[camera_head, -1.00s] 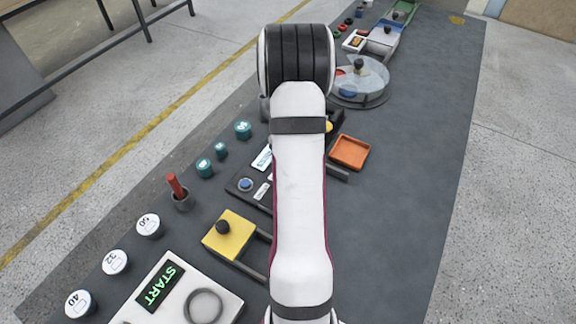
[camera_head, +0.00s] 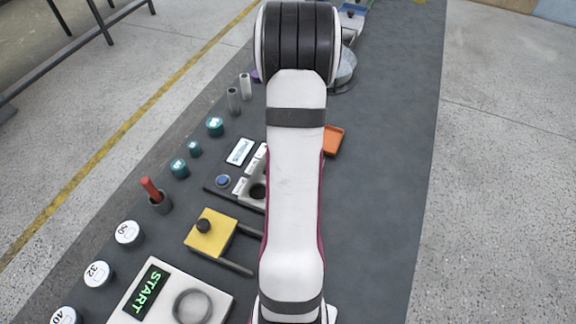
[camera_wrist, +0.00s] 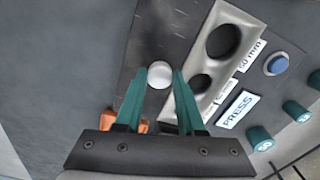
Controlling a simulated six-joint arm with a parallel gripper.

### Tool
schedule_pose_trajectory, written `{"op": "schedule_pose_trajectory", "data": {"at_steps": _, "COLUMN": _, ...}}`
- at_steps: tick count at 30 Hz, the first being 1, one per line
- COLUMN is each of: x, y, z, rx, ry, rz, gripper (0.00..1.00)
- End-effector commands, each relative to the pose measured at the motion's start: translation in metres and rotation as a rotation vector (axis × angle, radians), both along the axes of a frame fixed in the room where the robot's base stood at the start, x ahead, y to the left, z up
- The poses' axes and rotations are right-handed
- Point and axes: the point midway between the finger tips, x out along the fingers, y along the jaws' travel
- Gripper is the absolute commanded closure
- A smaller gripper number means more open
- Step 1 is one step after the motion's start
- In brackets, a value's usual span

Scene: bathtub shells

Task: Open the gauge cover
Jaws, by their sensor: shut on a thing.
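My gripper (camera_wrist: 164,74) shows in the wrist view, its green fingers closed on a pale round knob (camera_wrist: 159,75) over the dark board. In the head view my own arm hides the gripper and the knob. Right beside the fingers is a light metal gauge plate (camera_wrist: 187,103) with dark round holes and a "50 mm" label. Part of this plate shows left of my arm in the head view (camera_head: 243,189). I cannot tell whether the knob belongs to the gauge cover, and no other cover part is clear there.
A blue button (camera_head: 222,181) and a PRESS label (camera_head: 240,151) are near the gauge. A yellow block with a black knob (camera_head: 208,240) sits on rails in front. An orange tray (camera_head: 334,140) lies right of my arm. Board space at right is clear.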

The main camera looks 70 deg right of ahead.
Motion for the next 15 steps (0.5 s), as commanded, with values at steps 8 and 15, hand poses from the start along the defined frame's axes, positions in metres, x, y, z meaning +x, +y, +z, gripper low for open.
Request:
{"op": "schedule_pose_trajectory", "data": {"at_steps": 8, "x": 0.0006, "y": -0.0006, "z": 0.0005, "rx": -0.002, "ry": -0.001, "rz": 0.001, "gripper": 0.31}}
{"op": "schedule_pose_trajectory", "data": {"at_steps": 15, "x": 0.0006, "y": -0.0003, "z": 0.0003, "rx": -0.001, "ry": 0.000, "rz": 0.001, "gripper": 0.31}}
